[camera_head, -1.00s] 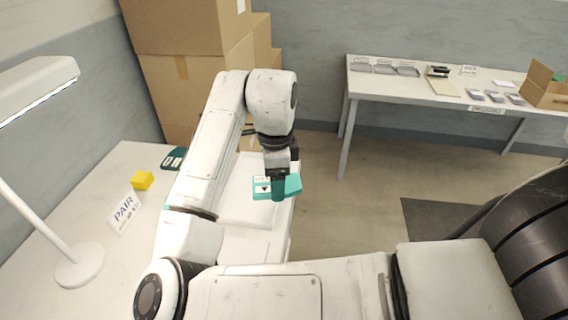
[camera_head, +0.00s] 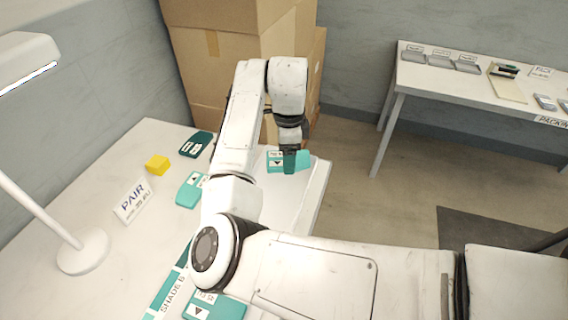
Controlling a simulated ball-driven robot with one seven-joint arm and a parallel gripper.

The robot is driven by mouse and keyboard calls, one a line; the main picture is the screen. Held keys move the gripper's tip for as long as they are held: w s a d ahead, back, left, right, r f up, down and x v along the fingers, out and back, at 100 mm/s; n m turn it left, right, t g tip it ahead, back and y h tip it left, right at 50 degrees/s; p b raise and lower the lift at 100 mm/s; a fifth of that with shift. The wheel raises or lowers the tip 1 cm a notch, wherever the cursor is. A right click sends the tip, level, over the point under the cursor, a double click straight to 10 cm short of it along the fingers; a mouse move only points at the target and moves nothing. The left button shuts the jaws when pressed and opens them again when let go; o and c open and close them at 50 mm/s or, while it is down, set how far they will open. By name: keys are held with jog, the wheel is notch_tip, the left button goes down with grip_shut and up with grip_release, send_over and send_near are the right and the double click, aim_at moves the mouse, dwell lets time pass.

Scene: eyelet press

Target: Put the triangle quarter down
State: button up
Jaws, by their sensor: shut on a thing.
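My gripper (camera_head: 289,160) is shut on a teal block with a white label bearing a black triangle, the triangle quarter (camera_head: 303,161). It holds the block near the far right part of the white table (camera_head: 138,242). I cannot tell whether the block touches the surface under it. The fingers cover part of the block.
Other teal pieces lie on the table: a dark one (camera_head: 195,144), one beside my arm (camera_head: 188,190) and one at the front (camera_head: 228,308). Cardboard boxes (camera_head: 222,60) stand behind.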

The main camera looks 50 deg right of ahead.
jog(key=w+f, duration=0.1)
jog(key=w+d+f, duration=0.1)
jog(key=f, duration=0.1)
jog(key=shift+w+d+f, duration=0.1)
jog(key=shift+w+d, duration=0.05)
jog(key=shift+w+d+f+p, duration=0.15)
jog(key=shift+f+p, duration=0.3)
jog(key=shift+f, duration=1.3)
jog(key=shift+f, duration=0.15)
jog(key=o, duration=1)
notch_tip(320, 180, up, 12)
jog(key=shift+r+b, duration=0.2)
jog(key=shift+b, duration=0.45)
